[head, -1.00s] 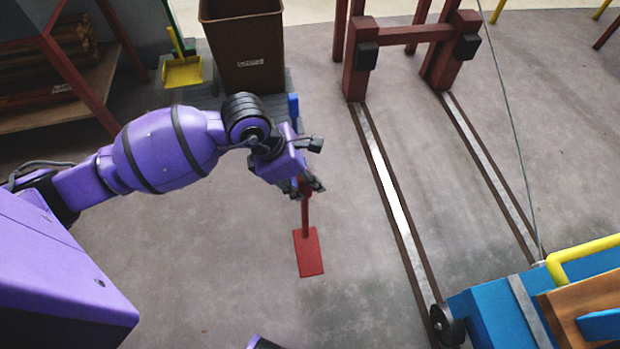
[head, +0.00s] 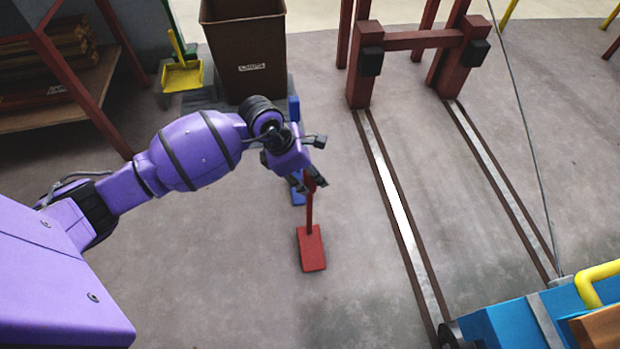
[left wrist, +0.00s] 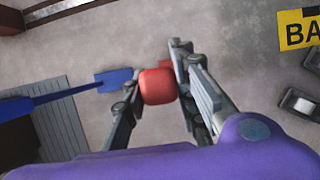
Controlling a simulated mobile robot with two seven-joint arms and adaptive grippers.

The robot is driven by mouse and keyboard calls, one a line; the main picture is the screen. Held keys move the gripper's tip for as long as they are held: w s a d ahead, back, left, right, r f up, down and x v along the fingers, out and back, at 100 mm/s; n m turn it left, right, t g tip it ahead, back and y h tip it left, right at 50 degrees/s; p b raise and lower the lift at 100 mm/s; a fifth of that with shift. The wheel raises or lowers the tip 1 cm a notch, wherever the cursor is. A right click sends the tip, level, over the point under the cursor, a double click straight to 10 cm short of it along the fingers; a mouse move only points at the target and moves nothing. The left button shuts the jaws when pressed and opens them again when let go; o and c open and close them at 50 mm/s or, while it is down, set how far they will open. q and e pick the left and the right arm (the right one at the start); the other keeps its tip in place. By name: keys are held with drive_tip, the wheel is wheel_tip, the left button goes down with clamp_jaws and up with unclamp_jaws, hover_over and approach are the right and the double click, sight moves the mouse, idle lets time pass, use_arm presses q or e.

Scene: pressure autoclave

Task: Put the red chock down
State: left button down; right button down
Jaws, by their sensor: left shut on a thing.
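The red chock (head: 311,248) is a flat red block with an upright red handle, in the middle of the head view, over bare floor left of the rails. My left gripper (head: 314,184) is shut on the top of its handle. In the left wrist view, the red handle top (left wrist: 157,87) sits between the fingers of my left gripper (left wrist: 158,84). I cannot tell whether the block touches the floor. A blue chock (head: 297,190) with a blue handle is just behind, partly hidden by my gripper; it also shows in the left wrist view (left wrist: 115,78). My right gripper is not in view.
Two rails (head: 398,205) run from a red frame (head: 417,40) to a blue cart (head: 512,325) at lower right. A brown bin (head: 243,55), a yellow dustpan (head: 183,77) and a wooden shelf (head: 75,105) stand behind. Floor in front of the chock is clear.

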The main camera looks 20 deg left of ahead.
use_arm(q)
drive_tip(key=shift+f, duration=0.5)
drive_tip(key=c, duration=1.4)
unclamp_jaws()
drive_tip(key=p+v, duration=0.3)
drive_tip(key=v, duration=0.9)
drive_tip(key=shift+p, duration=0.35)
drive_tip(key=shift+s, duration=0.1)
